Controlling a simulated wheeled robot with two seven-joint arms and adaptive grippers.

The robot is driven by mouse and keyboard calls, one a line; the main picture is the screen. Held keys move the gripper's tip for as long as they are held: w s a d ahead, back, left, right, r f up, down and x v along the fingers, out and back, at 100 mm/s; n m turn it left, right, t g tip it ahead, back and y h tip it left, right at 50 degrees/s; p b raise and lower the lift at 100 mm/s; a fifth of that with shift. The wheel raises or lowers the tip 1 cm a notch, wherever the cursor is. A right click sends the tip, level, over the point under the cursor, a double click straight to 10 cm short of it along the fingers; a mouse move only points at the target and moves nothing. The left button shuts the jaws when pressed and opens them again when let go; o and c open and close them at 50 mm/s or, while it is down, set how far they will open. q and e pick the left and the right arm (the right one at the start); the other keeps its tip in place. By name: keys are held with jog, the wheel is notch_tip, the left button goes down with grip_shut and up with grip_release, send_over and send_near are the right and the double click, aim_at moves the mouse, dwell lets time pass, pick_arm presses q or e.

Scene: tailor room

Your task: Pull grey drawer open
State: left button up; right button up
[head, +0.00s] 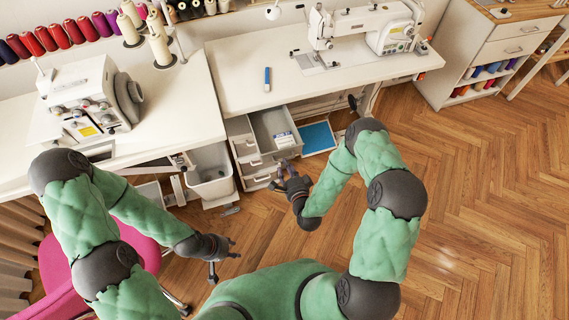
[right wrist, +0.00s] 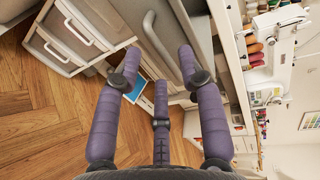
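The grey drawer (head: 268,122) is in the unit under the sewing table in the head view. It stands partly pulled out, with a small box visible inside. In the right wrist view its front (right wrist: 130,15) carries a curved grey handle (right wrist: 150,25). My right gripper (head: 284,172) is just in front of this drawer. In the right wrist view the gripper (right wrist: 158,75) has its fingers spread, with the handle beyond the tips and no clear contact. My left gripper (head: 226,262) hangs low over the floor, fingers apart and empty, away from the drawer.
A white bin (head: 212,183) stands further left. A blue panel (head: 318,138) lies to the right. A pink chair (head: 60,255) is at lower left. Wooden floor (head: 480,190) at the right is clear.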

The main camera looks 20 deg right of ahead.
jog(key=v, duration=0.9)
jog(key=shift+f, duration=0.1)
jog(key=s+a+f+n+g+y, duration=0.3)
jog(key=a+f+n+g, duration=0.1)
jog(key=f+n+g, duration=0.4)
jog(key=s+a+n+g, duration=0.3)
jog(key=s+n+g, duration=0.4)
jog(key=s, duration=0.3)
jog(key=shift+s+a+r, duration=0.15)
jog(key=shift+s+r, duration=0.1)
jog(key=shift+r, duration=0.2)
